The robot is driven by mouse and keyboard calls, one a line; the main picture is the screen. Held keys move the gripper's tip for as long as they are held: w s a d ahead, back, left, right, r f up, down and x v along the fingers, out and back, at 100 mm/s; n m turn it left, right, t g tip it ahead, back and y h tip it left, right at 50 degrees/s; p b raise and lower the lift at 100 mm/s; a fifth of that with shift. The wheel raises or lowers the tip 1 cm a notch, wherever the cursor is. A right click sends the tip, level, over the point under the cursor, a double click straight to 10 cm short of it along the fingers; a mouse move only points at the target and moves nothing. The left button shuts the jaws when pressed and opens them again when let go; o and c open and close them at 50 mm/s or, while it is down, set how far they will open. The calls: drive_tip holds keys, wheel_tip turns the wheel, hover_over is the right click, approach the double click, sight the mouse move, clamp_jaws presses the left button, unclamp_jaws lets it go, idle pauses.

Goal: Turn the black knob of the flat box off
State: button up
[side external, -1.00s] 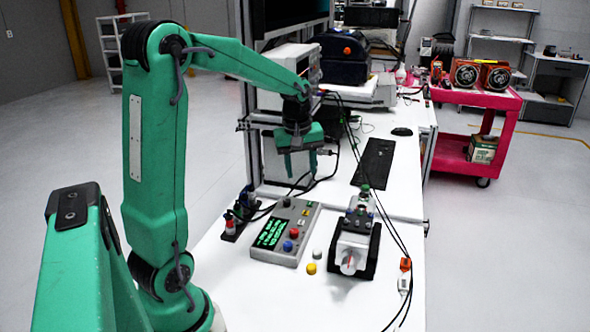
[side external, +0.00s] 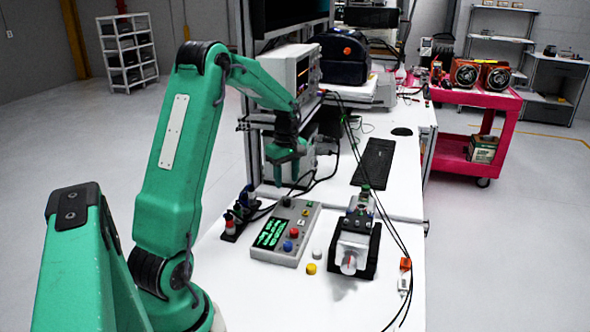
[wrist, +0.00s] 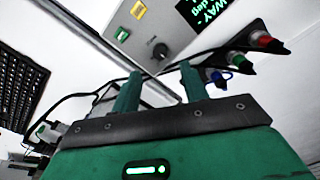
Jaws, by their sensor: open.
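The flat grey box (side external: 283,243) lies on the white table with a green text display (side external: 271,233) and red and blue buttons. Its black knob (wrist: 160,51) shows in the wrist view, on the panel beyond my fingertips. In the side view the knob (side external: 286,202) is small at the box's far end. My gripper (side external: 288,182) is open and empty, above the far end of the box and just short of the knob. In the wrist view its two green fingers (wrist: 160,80) point toward the knob, apart from it.
A clamped device (side external: 355,248) and loose yellow and grey buttons (side external: 311,268) lie to the right. Black cables run behind the gripper.

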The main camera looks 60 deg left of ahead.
sight(287, 200)
drive_tip(key=shift+f, duration=3.55)
clamp_jaws()
